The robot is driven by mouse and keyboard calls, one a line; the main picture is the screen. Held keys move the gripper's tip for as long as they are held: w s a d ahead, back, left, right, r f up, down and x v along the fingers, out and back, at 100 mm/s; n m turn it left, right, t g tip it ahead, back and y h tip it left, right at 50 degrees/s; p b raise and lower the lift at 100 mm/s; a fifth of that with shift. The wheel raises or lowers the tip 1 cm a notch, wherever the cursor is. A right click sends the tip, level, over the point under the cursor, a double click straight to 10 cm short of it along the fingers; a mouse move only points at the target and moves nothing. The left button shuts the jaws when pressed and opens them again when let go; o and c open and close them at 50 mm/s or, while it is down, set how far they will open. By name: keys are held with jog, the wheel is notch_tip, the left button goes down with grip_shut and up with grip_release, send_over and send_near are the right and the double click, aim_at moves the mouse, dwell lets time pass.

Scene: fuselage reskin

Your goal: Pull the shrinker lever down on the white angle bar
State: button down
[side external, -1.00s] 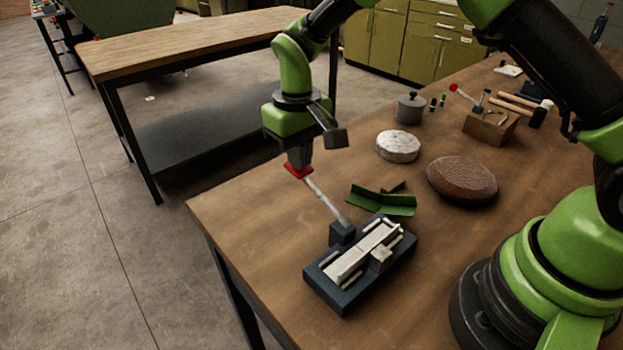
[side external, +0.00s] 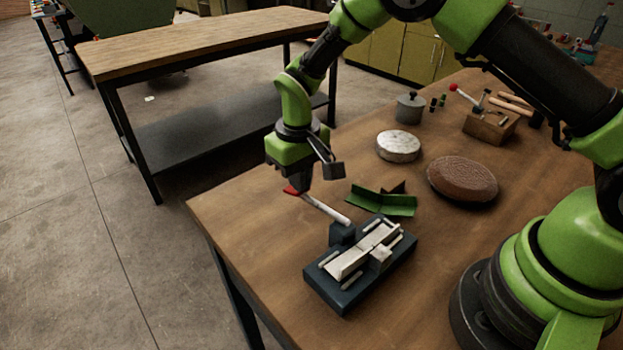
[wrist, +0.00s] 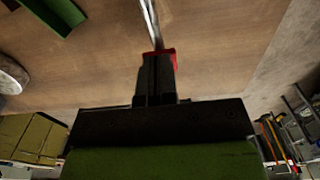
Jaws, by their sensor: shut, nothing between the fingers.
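The shrinker (side external: 345,290) is a dark block on the near part of the wooden table. Its white lever (side external: 327,209) with a red end (side external: 291,190) slants low, out towards the back left. The white angle bar (side external: 363,251) lies along the top of the shrinker. My gripper (side external: 298,188) is shut and empty, pointing down at the lever's red end, close to or touching it. In the wrist view the fingers (wrist: 157,72) lie over the red end (wrist: 169,51), hiding part of it; contact cannot be told for sure.
A green angle piece (side external: 383,201) lies just behind the shrinker. A round pale block (side external: 398,146), a brown leather pad (side external: 462,178), a grey pot (side external: 409,108) and a wooden tool block (side external: 490,125) stand further back. The table's left side is clear.

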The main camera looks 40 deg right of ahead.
notch_tip(320, 180, up, 11)
dwell(1.3)
dwell(0.5)
jog(key=s+d+r+m+t+y, duration=0.1)
jog(key=s+d+r+m+t, duration=0.15)
jog(key=s+r, duration=0.8)
jog(key=s+d+r+t, duration=0.1)
jog(key=s+t, duration=0.1)
jog(key=s, duration=0.4)
jog(key=s+d+r+m+t+y, duration=0.1)
jog(key=s+r+t, duration=0.1)
jog(key=s, duration=0.4)
jog(key=shift+s+d+r+t, duration=0.2)
jog(key=shift+s+d+t, duration=0.05)
jog(key=shift+d+t, duration=0.15)
